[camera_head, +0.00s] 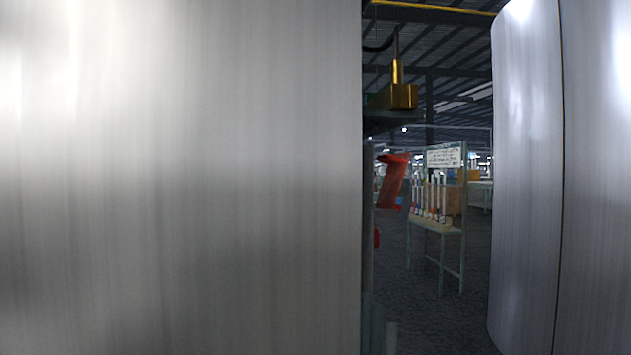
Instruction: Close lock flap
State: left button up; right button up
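I cannot make out a lock flap for certain. A red angled part (392,181) shows in the gap at the middle of the head view, beside a dark upright frame. It may or may not belong to a lock. Neither of my grippers is in view. A large brushed-metal surface (180,180) fills the left side very close to the camera and hides everything behind it. A curved metal surface (525,180) with a thin dark seam fills the right edge.
A green-grey stand (436,228) holds several upright pale tubes (430,197) under a white sign (444,157). A brass-coloured block (400,96) sits on a dark ledge above the red part. Dark floor (437,318) is bare in front of the stand.

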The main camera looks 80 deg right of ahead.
aim_at(394, 175)
jog(key=z, duration=2.95)
jog(key=i, duration=0.5)
jog(key=z, duration=2.5)
jog(key=i, duration=1.65)
jog(key=u, duration=4.05)
jog(key=k, duration=0.2)
jog(key=z, duration=0.4)
jog(key=i, duration=0.25)
